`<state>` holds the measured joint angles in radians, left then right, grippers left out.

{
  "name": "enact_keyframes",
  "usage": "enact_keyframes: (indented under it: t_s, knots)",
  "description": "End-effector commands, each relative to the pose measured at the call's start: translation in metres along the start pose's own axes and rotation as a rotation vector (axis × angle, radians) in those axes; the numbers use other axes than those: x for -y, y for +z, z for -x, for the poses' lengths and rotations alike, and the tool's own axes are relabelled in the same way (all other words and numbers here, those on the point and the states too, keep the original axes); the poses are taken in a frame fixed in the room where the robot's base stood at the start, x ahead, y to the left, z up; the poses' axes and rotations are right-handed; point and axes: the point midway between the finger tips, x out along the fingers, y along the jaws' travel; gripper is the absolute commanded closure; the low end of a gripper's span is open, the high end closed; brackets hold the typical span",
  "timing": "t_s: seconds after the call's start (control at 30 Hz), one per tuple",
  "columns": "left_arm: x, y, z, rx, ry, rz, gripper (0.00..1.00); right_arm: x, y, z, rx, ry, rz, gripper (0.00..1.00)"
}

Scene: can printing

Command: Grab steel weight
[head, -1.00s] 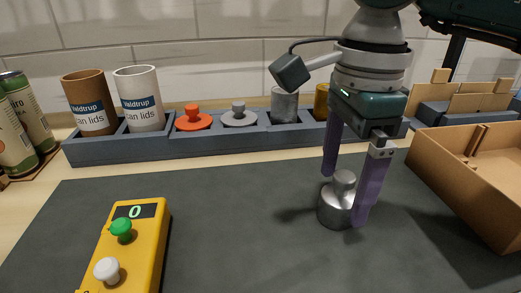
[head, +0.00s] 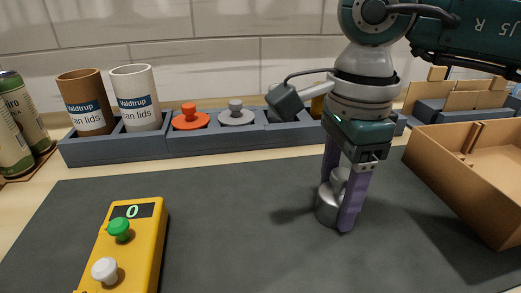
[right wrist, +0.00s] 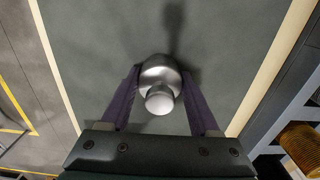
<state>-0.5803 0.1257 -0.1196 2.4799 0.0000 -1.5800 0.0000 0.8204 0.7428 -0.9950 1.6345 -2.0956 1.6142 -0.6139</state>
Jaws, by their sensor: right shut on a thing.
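The steel weight (head: 327,207), a shiny grey cylinder with a round knob, stands upright on the dark mat (head: 240,215). My right gripper (head: 338,208) comes down from above with its purple fingers on either side of the weight, shut on it. In the right wrist view the weight (right wrist: 161,80) sits between the two fingers, with its knob toward the palm. The near finger hides part of the weight in the head view. My left gripper is not in view.
A yellow box (head: 133,245) with green and white buttons and a display reading 0 lies at left. A blue-grey rack (head: 85,153) holds can-lid tubes (head: 137,98) and knobbed discs along the back. A cardboard box (head: 455,185) stands close at right. The mat's middle is clear.

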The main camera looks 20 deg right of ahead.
Motion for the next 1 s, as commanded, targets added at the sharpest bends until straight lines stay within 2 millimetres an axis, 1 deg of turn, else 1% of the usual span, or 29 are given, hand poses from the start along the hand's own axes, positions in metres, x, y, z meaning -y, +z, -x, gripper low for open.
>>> enact_keyframes:
  t_s: [0.03, 0.07, 0.3, 0.87, 1.0]
  knots:
    - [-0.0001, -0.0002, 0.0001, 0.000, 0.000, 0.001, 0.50, 0.0001, 0.0000, 0.0002, 0.000, 0.000, 0.000, 0.69]
    - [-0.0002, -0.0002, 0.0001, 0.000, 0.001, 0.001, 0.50, 0.0001, 0.0000, 0.0002, 0.000, 0.000, 0.000, 0.72]
    - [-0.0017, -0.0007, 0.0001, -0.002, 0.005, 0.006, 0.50, 0.0001, 0.0000, 0.0003, 0.000, 0.000, 0.000, 0.99]
    - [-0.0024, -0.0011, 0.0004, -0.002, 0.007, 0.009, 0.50, 0.0007, 0.0003, 0.0015, 0.002, -0.002, 0.000, 1.00]
    - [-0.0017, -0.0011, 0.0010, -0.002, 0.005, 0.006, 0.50, 0.0011, 0.0005, 0.0065, 0.003, -0.003, 0.000, 1.00]
